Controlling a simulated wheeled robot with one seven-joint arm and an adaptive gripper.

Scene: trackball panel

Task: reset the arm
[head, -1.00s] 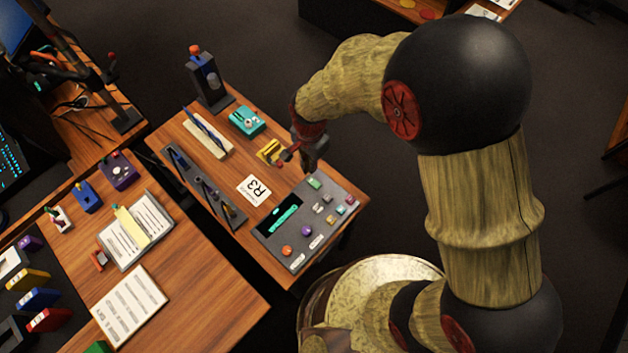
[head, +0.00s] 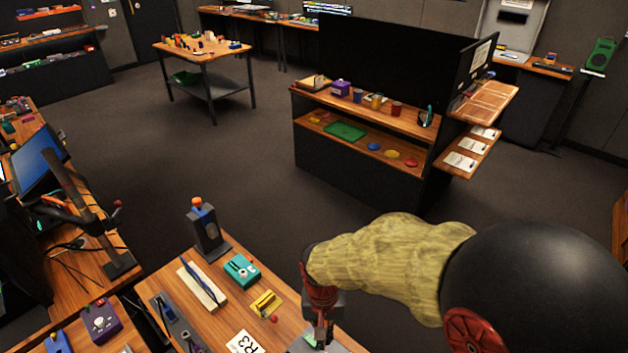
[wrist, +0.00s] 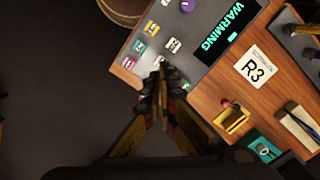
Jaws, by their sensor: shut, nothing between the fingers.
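My gripper (wrist: 160,75) is shut and empty in the wrist view, with its fingertips together over the edge of the grey control panel (wrist: 187,58). In the head view my gripper (head: 322,335) is near the bottom edge, at the right end of the wooden table (head: 220,330). The panel shows a dark screen with the word WARNING (wrist: 222,28) and several small coloured buttons. From the head view most of the panel is cut off by the bottom edge. I cannot tell whether the fingertips touch it.
Beside the panel are an R3 card (wrist: 254,68), a yellow device (wrist: 232,118), a teal box (head: 241,269) and a tray with a blue tool (head: 202,285). A dark holder with an orange top (head: 207,232) stands at the back. Floor (head: 265,180) is open beyond the table.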

